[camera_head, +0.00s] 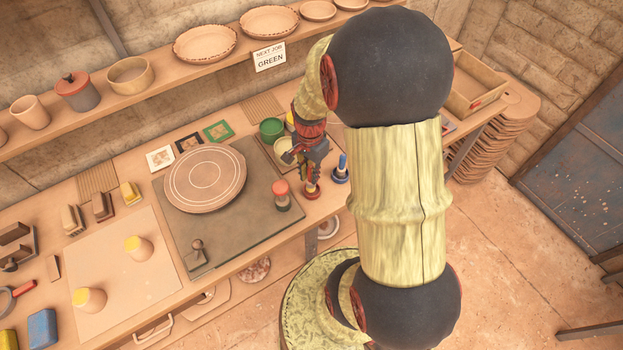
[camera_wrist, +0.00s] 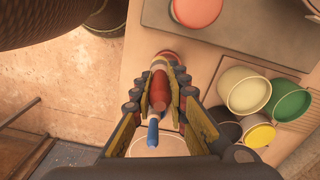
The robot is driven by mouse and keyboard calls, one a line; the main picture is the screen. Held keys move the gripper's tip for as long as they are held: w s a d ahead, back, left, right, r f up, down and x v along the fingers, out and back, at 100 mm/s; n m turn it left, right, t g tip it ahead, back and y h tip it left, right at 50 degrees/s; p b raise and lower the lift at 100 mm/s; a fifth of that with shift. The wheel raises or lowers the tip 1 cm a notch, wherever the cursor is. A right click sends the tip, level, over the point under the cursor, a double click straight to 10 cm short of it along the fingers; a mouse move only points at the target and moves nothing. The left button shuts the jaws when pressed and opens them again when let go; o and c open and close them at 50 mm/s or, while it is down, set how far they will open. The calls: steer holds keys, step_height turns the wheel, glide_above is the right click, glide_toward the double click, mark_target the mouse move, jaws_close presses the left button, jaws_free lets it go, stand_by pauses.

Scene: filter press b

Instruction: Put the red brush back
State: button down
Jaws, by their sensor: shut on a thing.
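The red brush (camera_wrist: 158,90) is upright between the fingers of my gripper (camera_wrist: 160,100), which is shut on it. In the head view my gripper (camera_head: 306,158) is at the right part of the bench, and the brush's lower part shows below the fingers. A red round holder (camera_head: 312,191) sits directly under the brush near the bench's front edge; its rim also shows in the wrist view (camera_wrist: 168,54). I cannot tell whether the brush touches the holder or is seated in it. A blue brush (camera_head: 341,166) stands in a blue holder just to the right.
A red-topped jar (camera_head: 282,196) stands close by on the left, on the dark mat (camera_head: 240,222). Paint cups, including a green one (camera_head: 271,128), stand behind my gripper. The round board (camera_head: 205,178) lies further left. The bench's front edge is close to the holders.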

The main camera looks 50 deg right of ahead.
steer(key=shift+w+d+f+b, duration=0.15)
steer(key=shift+w+d+f, duration=0.15)
steer(key=shift+f, duration=0.65)
steer(key=shift+w+d+f+b, duration=0.15)
steer(key=shift+d+f, duration=0.2)
steer(key=shift+f, duration=0.65)
steer(key=shift+w+d+f+b, duration=0.1)
steer(key=shift+w+d+f, duration=0.2)
steer(key=shift+f, duration=0.65)
steer(key=shift+s, duration=0.1)
steer(key=c, duration=1.8)
jaws_free()
steer(key=shift+f, duration=0.15)
steer(key=shift+o, duration=0.2)
